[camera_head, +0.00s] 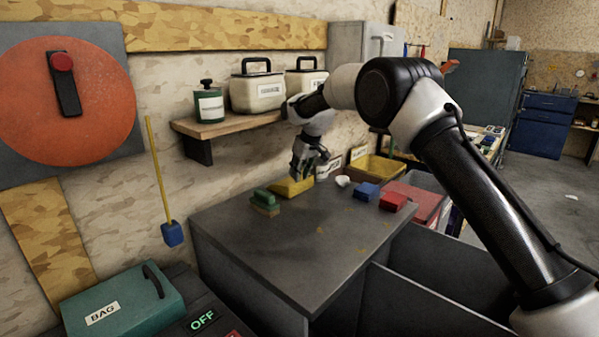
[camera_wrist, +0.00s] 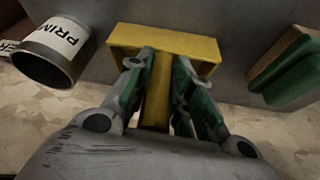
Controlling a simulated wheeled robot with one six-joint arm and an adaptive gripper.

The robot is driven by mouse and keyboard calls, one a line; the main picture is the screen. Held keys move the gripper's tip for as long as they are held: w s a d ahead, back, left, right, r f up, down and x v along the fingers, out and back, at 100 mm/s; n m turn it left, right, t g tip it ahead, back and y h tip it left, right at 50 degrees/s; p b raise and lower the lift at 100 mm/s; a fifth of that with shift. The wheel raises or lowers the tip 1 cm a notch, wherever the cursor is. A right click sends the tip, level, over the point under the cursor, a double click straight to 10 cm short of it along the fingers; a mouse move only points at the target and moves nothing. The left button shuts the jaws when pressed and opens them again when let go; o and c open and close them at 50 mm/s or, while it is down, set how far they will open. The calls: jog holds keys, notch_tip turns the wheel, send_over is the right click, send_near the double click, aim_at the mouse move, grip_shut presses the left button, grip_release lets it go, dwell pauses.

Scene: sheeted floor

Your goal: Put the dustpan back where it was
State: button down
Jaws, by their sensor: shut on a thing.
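The yellow dustpan (camera_head: 291,187) is at the back of the grey tabletop (camera_head: 290,240), near the wall. In the wrist view its wide pan (camera_wrist: 200,46) points away from me and its handle runs back between my fingers. My gripper (camera_head: 303,172) is shut on the handle; it also shows in the wrist view (camera_wrist: 160,95). I cannot tell whether the pan touches the tabletop or hangs just above it.
A green brush (camera_head: 265,203) lies left of the dustpan. A labelled can (camera_wrist: 52,52) stands close on the other side. A white lump (camera_head: 342,181), a blue block (camera_head: 367,192) and a red block (camera_head: 393,202) lie to the right. A shelf (camera_head: 225,126) overhangs behind; the front tabletop is clear.

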jog(key=shift+f, duration=0.1)
jog(key=c, duration=1.3)
grip_release()
jog(key=shift+o, duration=0.2)
jog(key=v, duration=1.2)
